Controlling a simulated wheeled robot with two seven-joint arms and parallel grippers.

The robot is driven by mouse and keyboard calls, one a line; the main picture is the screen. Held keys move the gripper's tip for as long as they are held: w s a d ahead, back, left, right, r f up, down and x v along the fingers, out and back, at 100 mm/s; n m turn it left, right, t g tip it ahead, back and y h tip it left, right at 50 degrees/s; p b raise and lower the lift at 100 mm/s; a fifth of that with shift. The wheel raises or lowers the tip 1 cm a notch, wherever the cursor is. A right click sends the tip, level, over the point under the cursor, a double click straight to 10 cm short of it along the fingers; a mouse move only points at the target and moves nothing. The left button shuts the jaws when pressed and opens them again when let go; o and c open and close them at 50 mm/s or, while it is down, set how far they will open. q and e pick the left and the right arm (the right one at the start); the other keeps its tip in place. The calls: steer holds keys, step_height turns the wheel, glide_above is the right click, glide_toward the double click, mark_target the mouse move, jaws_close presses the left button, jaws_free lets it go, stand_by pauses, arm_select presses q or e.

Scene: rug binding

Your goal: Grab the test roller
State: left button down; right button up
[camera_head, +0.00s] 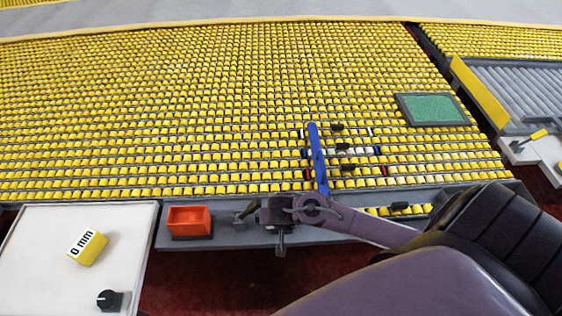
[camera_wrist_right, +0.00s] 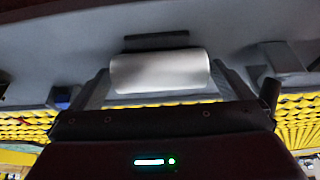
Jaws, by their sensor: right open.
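In the right wrist view a smooth silver-white roller (camera_wrist_right: 158,72) lies sideways between the two fingers of my right gripper (camera_wrist_right: 160,86). The fingers are open, one on each side of it, and a gap seems to show at both ends. A dark bar sits just above the roller. In the head view my right gripper (camera_head: 262,213) is at the grey front ledge of the yellow roller bed, right of an orange bin. The roller cannot be made out clearly there beside the gripper. My left gripper is not in view.
The orange bin (camera_head: 189,221) sits on the grey ledge. A white panel (camera_head: 40,240) at left bears a yellow "0 mm" block (camera_head: 87,247) and black knob (camera_head: 109,299). A blue bar (camera_head: 317,160) and green pad (camera_head: 432,108) lie on the yellow roller bed (camera_head: 200,90).

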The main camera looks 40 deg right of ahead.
steer(key=c, duration=0.6)
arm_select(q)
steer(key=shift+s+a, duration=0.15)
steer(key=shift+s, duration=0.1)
arm_select(e)
steer(key=c, duration=0.3)
steer(key=shift+c, duration=0.2)
